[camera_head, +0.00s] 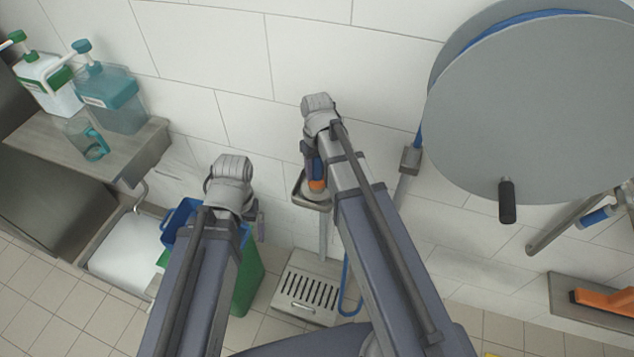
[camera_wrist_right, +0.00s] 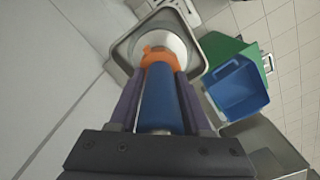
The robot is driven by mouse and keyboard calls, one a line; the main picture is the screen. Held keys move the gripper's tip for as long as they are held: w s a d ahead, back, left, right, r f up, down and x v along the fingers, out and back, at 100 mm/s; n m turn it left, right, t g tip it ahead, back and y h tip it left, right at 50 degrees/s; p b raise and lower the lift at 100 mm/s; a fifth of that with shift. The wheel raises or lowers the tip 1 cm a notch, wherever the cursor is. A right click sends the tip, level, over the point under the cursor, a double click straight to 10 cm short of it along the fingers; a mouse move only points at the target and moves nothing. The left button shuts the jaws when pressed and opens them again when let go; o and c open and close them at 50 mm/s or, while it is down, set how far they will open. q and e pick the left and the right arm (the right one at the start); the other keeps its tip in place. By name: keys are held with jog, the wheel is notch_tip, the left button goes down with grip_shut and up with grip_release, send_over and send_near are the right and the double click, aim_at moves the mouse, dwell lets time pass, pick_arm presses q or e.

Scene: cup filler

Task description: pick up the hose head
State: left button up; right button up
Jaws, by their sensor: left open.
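The hose head has a blue handle (camera_wrist_right: 158,98), an orange collar and a pale round end, which rests in a square metal holder (camera_wrist_right: 203,54). In the head view its orange collar (camera_head: 317,185) shows just above the holder (camera_head: 299,196). My right gripper (camera_wrist_right: 160,80) has one finger on each side of the blue handle, close against it just behind the collar. The head view shows this gripper (camera_head: 312,165) only partly, beside my right arm. My left gripper (camera_head: 256,225) is open and empty, lower left, in front of the blue and green containers.
A large grey hose reel (camera_head: 535,110) with a dark handle hangs on the wall at the right. A blue container (camera_wrist_right: 236,88) and a green bin (camera_wrist_right: 225,48) stand beside the holder. A slotted grey step (camera_head: 306,290) is below. Dispensers (camera_head: 112,98) stand on a shelf at the left.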

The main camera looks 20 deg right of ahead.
grip_shut()
dwell(0.4)
notch_tip(320, 180, up, 10)
jog(key=p, duration=1)
